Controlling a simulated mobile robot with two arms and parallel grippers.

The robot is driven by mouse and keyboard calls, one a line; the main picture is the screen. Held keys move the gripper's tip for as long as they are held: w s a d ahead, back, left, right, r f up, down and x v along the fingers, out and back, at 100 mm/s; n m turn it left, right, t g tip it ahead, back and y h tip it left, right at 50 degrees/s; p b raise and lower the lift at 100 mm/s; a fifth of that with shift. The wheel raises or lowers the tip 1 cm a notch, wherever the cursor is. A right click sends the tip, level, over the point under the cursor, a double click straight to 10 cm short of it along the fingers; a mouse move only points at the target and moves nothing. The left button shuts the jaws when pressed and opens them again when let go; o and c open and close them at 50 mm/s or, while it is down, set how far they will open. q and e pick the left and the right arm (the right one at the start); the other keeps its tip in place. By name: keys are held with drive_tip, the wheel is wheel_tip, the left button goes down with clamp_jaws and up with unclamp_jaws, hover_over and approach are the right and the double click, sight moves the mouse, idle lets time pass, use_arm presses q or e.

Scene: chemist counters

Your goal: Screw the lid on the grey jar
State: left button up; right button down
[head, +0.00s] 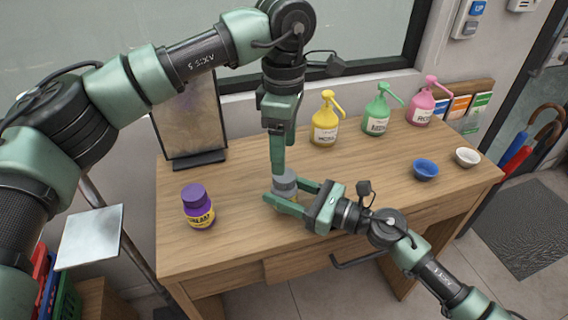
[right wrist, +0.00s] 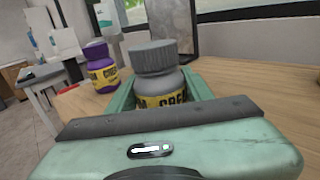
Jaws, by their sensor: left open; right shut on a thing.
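The grey jar (head: 286,192) stands upright on the wooden counter, with a yellow label that shows in the right wrist view (right wrist: 160,86). The grey lid (right wrist: 153,57) sits on top of the jar; I cannot tell how tightly. My right gripper (head: 283,203) is shut around the jar's body, one finger on each side. My left gripper (head: 278,168) points straight down from above, its fingertips just at the lid. Its jaws are open, and the gap is mostly hidden from the head view.
A purple jar (head: 198,206) stands to the left. Yellow (head: 325,125), green (head: 377,117) and pink (head: 420,106) pump bottles line the back. A blue bowl (head: 425,169) and a white bowl (head: 467,157) sit at the right. A framed board (head: 190,125) stands at the back left.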

sight(296, 195)
use_arm(q)
wheel_tip(296, 195, up, 6)
drive_tip(key=shift+f, duration=0.15)
use_arm(e)
drive_tip(key=c, duration=0.5)
unclamp_jaws()
drive_tip(key=b+v, duration=0.1)
drive_tip(key=v, duration=0.2)
drive_tip(key=b+v, duration=0.1)
drive_tip(key=v, duration=0.3)
drive_tip(key=shift+f+b, duration=0.2)
drive_tip(key=shift+b, duration=0.1)
drive_tip(key=shift+s+d+r, duration=0.1)
drive_tip(key=shift+s+d, duration=0.1)
drive_tip(key=shift+d, duration=0.2)
use_arm(q)
wheel_tip(296, 195, down, 3)
drive_tip(key=shift+r, duration=0.1)
